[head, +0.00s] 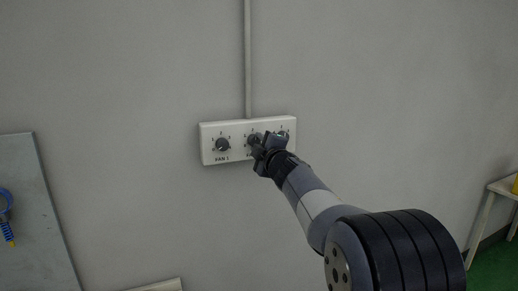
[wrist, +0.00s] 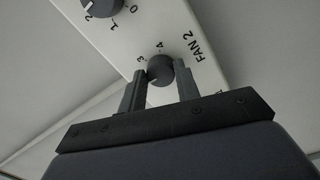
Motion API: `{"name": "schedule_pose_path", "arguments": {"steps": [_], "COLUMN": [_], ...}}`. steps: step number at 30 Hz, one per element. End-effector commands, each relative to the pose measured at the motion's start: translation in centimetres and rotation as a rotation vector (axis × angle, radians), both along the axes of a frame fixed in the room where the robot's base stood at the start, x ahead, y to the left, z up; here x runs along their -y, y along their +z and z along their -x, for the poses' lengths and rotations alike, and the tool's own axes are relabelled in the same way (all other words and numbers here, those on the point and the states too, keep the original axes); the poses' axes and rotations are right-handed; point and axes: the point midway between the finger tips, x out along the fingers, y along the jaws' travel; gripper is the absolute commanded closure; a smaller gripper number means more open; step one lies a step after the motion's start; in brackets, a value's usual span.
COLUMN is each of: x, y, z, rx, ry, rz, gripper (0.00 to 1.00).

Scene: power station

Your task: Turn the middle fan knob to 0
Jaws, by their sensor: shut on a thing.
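The white fan panel (head: 236,130) is mounted on the grey wall with three dark knobs in a row. The middle fan knob (wrist: 160,69) is round and dark, beside the FAN 2 label in the wrist view. My gripper (wrist: 160,82) is shut on this knob, with one finger on each side. The numbers 3 and 4 show near the knob; its pointer setting is too small to tell. In the head view my gripper (head: 264,146) covers much of the middle knob and the label beneath it.
The left knob (head: 222,144) is labelled FAN 1. The right knob (head: 283,134) is partly hidden behind my gripper. A vertical conduit (head: 248,60) runs up from the panel. A grey board (head: 38,215) is at the left and a small table (head: 503,190) at the right.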

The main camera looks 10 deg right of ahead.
Motion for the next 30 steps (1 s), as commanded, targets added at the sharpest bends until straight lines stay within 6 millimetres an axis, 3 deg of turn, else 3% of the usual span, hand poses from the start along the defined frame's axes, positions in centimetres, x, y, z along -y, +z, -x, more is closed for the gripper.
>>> {"name": "schedule_pose_path", "arguments": {"steps": [30], "x": [0.06], "y": [0.19], "z": [-0.03], "rx": [0.189], "ry": [0.001], "rz": [0.948], "gripper": [0.92]}}
